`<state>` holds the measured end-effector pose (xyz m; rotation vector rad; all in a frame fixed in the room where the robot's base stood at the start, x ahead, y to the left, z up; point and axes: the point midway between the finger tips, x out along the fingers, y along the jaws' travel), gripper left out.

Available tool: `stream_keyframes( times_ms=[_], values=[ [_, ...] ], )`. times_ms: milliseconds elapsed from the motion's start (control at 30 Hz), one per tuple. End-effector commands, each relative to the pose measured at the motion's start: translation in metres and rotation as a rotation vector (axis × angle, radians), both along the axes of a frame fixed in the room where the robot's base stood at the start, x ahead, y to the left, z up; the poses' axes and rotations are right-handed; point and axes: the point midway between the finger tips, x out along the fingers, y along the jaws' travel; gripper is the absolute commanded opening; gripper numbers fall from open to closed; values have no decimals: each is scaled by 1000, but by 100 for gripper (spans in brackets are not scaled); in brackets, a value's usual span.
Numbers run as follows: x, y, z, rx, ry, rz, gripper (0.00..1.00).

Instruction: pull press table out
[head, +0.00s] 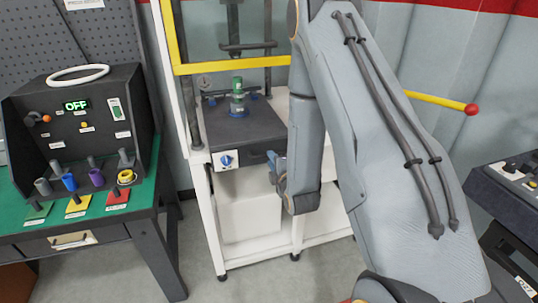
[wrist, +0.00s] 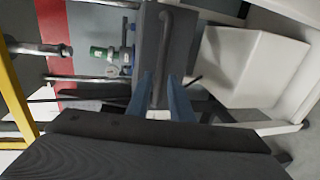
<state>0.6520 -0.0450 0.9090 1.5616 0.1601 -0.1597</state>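The press table (head: 238,128) is a dark flat slab in the white press frame in the head view, with a blue-and-white knob on its front. A green-and-blue fitting (head: 238,98) stands on it. My gripper (head: 276,168) is at the table's front right, partly hidden by my arm. In the wrist view, the table's dark front (wrist: 183,40) carries a dark bar handle (wrist: 166,50). My gripper's blue fingers (wrist: 162,85) are apart, one on each side of the handle's near part, with gaps visible. Contact with the handle cannot be told.
A yellow bar (head: 230,65) crosses the press above the table. A yellow lever (head: 440,102) with a red ball sticks out right. A green bench (head: 145,200) with a test box (head: 80,130) stands left, a control console (head: 510,185) right. Floor in front is clear.

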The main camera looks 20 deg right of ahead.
Motion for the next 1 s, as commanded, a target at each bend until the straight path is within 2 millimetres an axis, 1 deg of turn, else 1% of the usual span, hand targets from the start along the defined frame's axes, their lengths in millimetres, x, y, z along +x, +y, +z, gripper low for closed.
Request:
stream_keyframes(
  times_ms=[33,200,400,600,833,933,967,1000],
  values=[
    [7,0,0,0,-1,0,20],
    [26,0,-4,1,-1,0,20],
    [41,0,-8,1,-1,0,20],
    [46,0,-10,2,2,0,20],
    [46,0,-10,2,1,0,20],
    [46,0,-10,2,1,0,3],
    [46,0,-10,2,1,0,0],
    [46,0,-10,2,1,0,0]
  ],
)
